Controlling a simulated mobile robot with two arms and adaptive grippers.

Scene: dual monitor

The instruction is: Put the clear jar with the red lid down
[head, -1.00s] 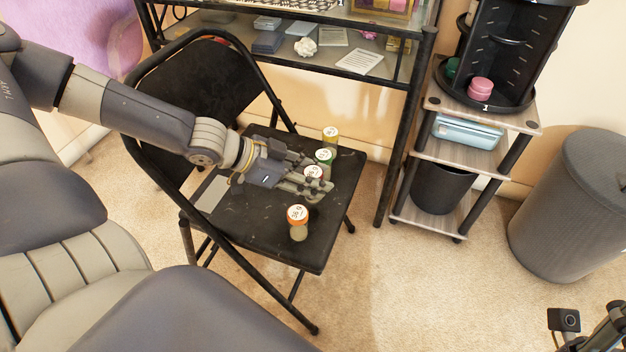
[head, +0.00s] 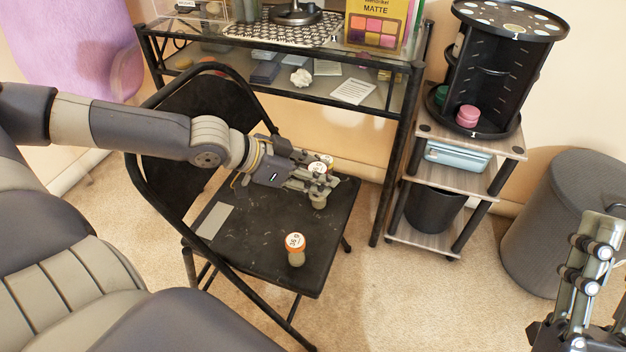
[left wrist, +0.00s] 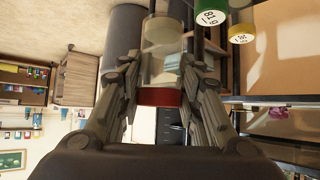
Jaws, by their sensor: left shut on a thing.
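The clear jar with the red lid (left wrist: 163,66) is between the fingers of my left gripper (left wrist: 160,85) in the left wrist view, its red lid facing the camera. In the head view my left gripper (head: 318,184) is shut on this jar, over the far part of the black folding chair's seat (head: 258,235). The jar's pale lid top (head: 317,168) shows above the fingers; they hide much of its body. I cannot tell whether its base touches the seat. My right gripper (head: 590,265) is at the lower right, its fingertips unclear.
An orange-lidded jar (head: 296,250) stands on the near seat. A yellow-lidded jar (head: 327,160) is just behind the held one. A green-lidded jar (left wrist: 208,18) shows in the left wrist view. The left seat is clear beside a grey patch (head: 215,220).

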